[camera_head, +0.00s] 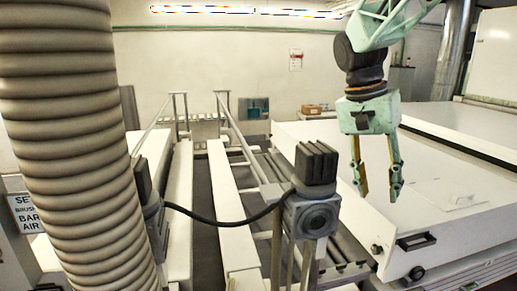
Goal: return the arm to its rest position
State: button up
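My gripper (378,190) hangs from the pale green arm at the upper right, pointing down. Its two fingers are spread apart, and nothing shows between them. It appears in front of the large white cabinet-like housing (430,180), clear of its top in the picture; the exact gap cannot be told. The upper part of the arm runs out of the top edge of the view.
A thick ribbed hose (75,140) fills the left side. A grey motor-like unit (313,205) with a black cable (225,221) stands in the middle foreground. White rails (232,200) run back to the wall. A small cardboard box (311,109) sits at the back.

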jog(key=s+a+r+n+t+y, duration=0.1)
jog(key=s+a+r+n, duration=0.15)
jog(key=s, duration=0.55)
jog(key=s+a+r+n+t, duration=0.15)
jog(key=s+r, duration=0.25)
jog(key=s, duration=0.5)
jog(key=s+a+f+n+t+y, duration=0.1)
jog(key=s+a+f+n+t, duration=0.1)
jog(key=s, duration=0.7)
jog(key=s+a+f+n+t+y, duration=0.1)
jog(key=s+a+n, duration=0.15)
jog(key=s, duration=0.65)
notch_tip(320, 180, down, 15)
jog(key=w+g+b, duration=0.1)
jog(key=w+b, duration=0.1)
jog(key=b, duration=0.9)
jog(key=shift+w, duration=0.4)
jog(key=shift+a+r, duration=0.1)
jog(key=shift+r, duration=0.15)
